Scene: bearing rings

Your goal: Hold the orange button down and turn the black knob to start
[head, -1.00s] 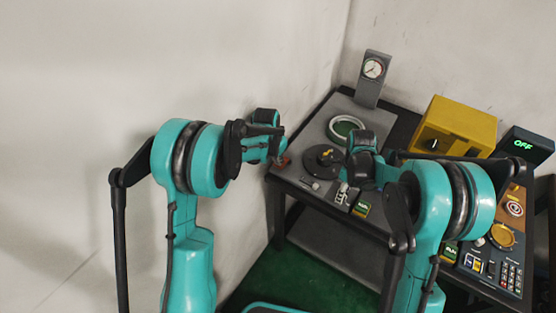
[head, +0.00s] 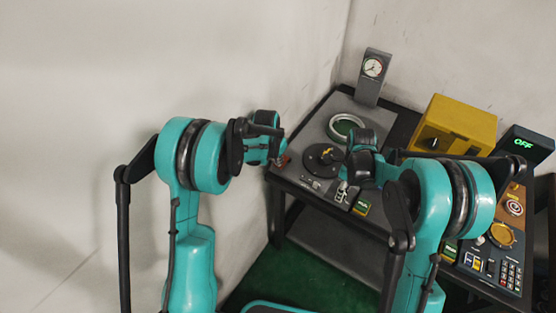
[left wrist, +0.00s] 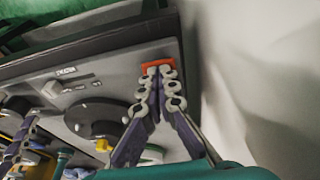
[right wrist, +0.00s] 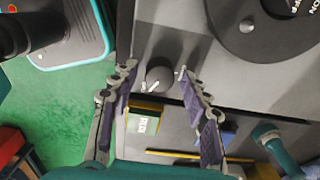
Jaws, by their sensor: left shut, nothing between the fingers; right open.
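The orange button (left wrist: 158,66) sits near the corner of the grey table top, and it also shows in the head view (head: 284,161). My left gripper (left wrist: 158,74) is shut and empty, its fingertips right at the button and covering part of it. I cannot tell whether the button is pressed down. The black knob (right wrist: 159,79), with a pale mark, lies near the table's front edge in the right wrist view. My right gripper (right wrist: 156,72) is open, with one finger on each side of the knob, apart from it or barely touching; I cannot tell which.
A black disc with a yellow part (head: 322,158), a metal ring (head: 346,128) and a gauge (head: 374,68) stand on the table. A yellow box (head: 455,125) stands behind my right arm. A green-yellow label (right wrist: 144,122) is near the knob.

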